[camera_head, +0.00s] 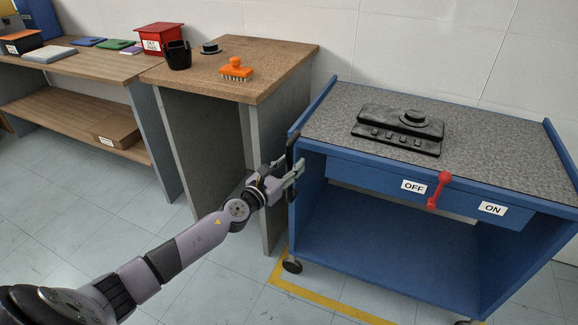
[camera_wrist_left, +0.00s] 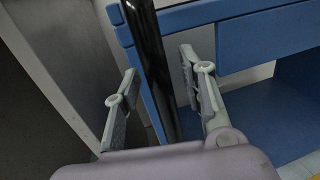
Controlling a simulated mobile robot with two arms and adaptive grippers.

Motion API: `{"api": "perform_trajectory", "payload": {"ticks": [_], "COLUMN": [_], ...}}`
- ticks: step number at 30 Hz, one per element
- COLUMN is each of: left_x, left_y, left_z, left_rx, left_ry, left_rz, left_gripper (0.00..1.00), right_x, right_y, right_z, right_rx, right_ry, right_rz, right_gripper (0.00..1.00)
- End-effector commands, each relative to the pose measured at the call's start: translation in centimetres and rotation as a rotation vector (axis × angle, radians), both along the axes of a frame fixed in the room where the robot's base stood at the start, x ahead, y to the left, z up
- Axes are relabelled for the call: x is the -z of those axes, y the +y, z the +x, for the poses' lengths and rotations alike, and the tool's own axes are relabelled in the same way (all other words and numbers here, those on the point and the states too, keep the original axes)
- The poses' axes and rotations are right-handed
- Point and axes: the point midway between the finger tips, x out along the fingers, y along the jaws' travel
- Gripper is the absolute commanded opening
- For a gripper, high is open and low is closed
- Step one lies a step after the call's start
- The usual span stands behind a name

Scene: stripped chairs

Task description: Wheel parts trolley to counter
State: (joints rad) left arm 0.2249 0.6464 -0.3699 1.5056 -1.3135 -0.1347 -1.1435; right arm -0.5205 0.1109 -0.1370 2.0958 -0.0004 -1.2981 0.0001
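The blue parts trolley (camera_head: 390,258) has a speckled grey top (camera_head: 470,122) and small wheels. It stands on the right of the head view, close to the brown-topped counter (camera_head: 262,58). A black upright handle (camera_head: 292,153) is on the trolley's left side; it also shows in the left wrist view (camera_wrist_left: 152,62). My left gripper (camera_head: 287,178) is at this handle. In the left wrist view its fingers (camera_wrist_left: 160,98) are spread, one on each side of the black bar, with a gap visible to the right finger. My right gripper is out of view.
A black device (camera_head: 400,130) lies on the trolley top. A red lever (camera_head: 438,190) sits between OFF and ON labels on its front. Yellow tape (camera_head: 318,298) marks the floor; the floor at front left is clear.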

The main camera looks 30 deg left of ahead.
Motion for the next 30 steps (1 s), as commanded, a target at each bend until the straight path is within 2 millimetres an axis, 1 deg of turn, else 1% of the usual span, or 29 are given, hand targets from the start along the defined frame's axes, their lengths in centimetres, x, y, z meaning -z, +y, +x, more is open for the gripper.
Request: {"api": "perform_trajectory", "payload": {"ticks": [4,5,21,30], "left_x": [0.03,0.03,0.03,0.04], "left_y": [-0.01,0.00,0.03,0.04], "left_z": [-0.02,-0.02,-0.06,-0.06], "left_rx": [0.000,0.000,0.000,0.000], "left_ry": [0.001,0.001,0.001,0.001], "left_rz": [0.000,0.000,0.000,0.000], "left_gripper": [0.38,0.37,0.01,0.00], "right_x": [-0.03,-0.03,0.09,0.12], "right_y": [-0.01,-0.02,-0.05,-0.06], "right_z": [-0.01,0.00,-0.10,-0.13], "right_rx": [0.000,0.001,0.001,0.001], "right_ry": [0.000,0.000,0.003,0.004], "right_rz": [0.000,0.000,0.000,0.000], "right_gripper": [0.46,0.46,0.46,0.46]}}
